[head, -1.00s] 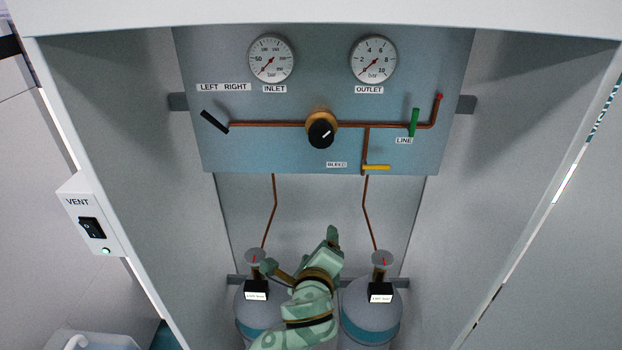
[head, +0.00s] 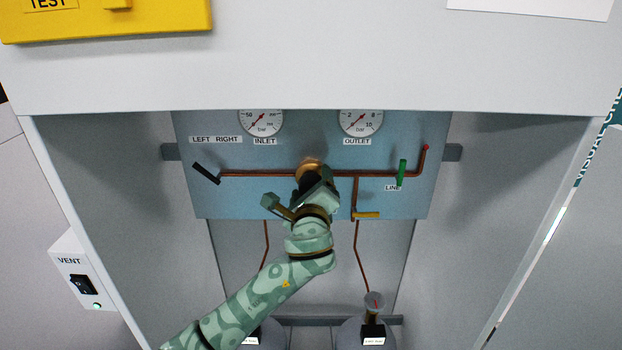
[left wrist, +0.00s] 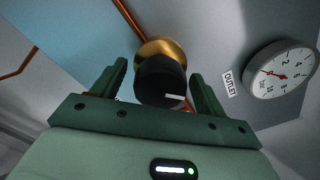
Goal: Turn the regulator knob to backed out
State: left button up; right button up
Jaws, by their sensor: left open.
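The regulator knob (left wrist: 160,82) is black with a white mark and sits on a brass body (left wrist: 160,50). In the left wrist view it stands between the two fingers of my left gripper (left wrist: 158,85), which is open. I see a gap on the left side of the knob; contact on the right side is hard to tell. In the head view the brass body (head: 311,165) shows above my left gripper (head: 313,182), which hides much of the knob. The white mark points to the right in the left wrist view. My right gripper is not in view.
The inlet gauge (head: 262,122) and outlet gauge (head: 361,122) are above on the blue panel (head: 240,200). Cabinet walls close in both sides.

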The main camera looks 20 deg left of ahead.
pick_arm(q)
jog(key=shift+x, duration=1.1)
jog(key=c, duration=1)
jog(key=shift+o, duration=0.2)
jog(key=shift+n, duration=0.4)
jog(key=n+b, duration=0.1)
jog(key=n, duration=0.2)
jog(key=shift+f+n, duration=0.15)
jog(key=shift+n, duration=0.25)
jog(key=shift+n+b, duration=0.6)
jog(key=shift+n, duration=1.6)
jog(key=o, duration=1)
jog(key=shift+c, duration=0.2)
